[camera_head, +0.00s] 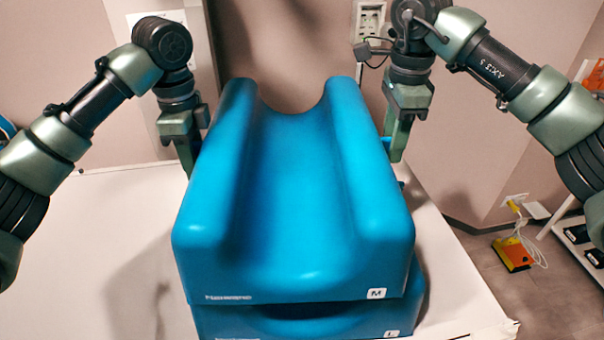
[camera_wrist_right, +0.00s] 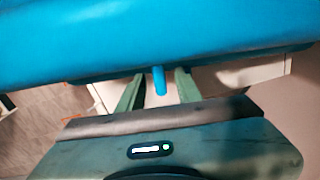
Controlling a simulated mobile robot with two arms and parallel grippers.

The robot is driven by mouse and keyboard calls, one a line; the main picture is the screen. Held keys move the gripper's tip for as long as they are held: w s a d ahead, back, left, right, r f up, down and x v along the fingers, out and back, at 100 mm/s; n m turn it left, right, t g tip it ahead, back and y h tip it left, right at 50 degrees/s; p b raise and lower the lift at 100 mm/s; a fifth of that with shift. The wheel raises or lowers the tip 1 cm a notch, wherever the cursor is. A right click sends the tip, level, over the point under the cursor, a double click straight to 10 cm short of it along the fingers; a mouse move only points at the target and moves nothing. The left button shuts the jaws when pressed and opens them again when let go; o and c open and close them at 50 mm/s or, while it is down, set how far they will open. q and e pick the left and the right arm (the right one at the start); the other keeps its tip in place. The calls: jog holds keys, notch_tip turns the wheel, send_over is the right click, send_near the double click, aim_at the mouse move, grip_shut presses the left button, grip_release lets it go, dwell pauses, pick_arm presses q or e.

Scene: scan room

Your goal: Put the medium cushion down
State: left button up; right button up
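The medium cushion (camera_head: 300,200), blue with a long trough and an "M" label, lies level on a second blue cushion (camera_head: 300,322) labelled "L". The two look in contact at the sides, with a dark gap under the middle. My right gripper (camera_head: 397,140) is at the medium cushion's right side. In the right wrist view its fingers stand apart on either side of a small blue tab (camera_wrist_right: 159,80) on the cushion, with gaps visible. My left gripper (camera_head: 186,150) is at the left side; its fingertips are partly hidden behind the cushion.
The cushions stand on a white table (camera_head: 90,250), bare to the left. A wall is close behind. On the floor at the right are an orange device (camera_head: 512,254) with a cable and a shelf (camera_head: 580,235) holding dark items.

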pick_arm(q)
notch_tip(320, 180, up, 6)
jog(key=shift+r, duration=0.75)
pick_arm(e)
jog(key=shift+r, duration=0.2)
notch_tip(320, 180, up, 12)
jog(key=shift+f, duration=0.15)
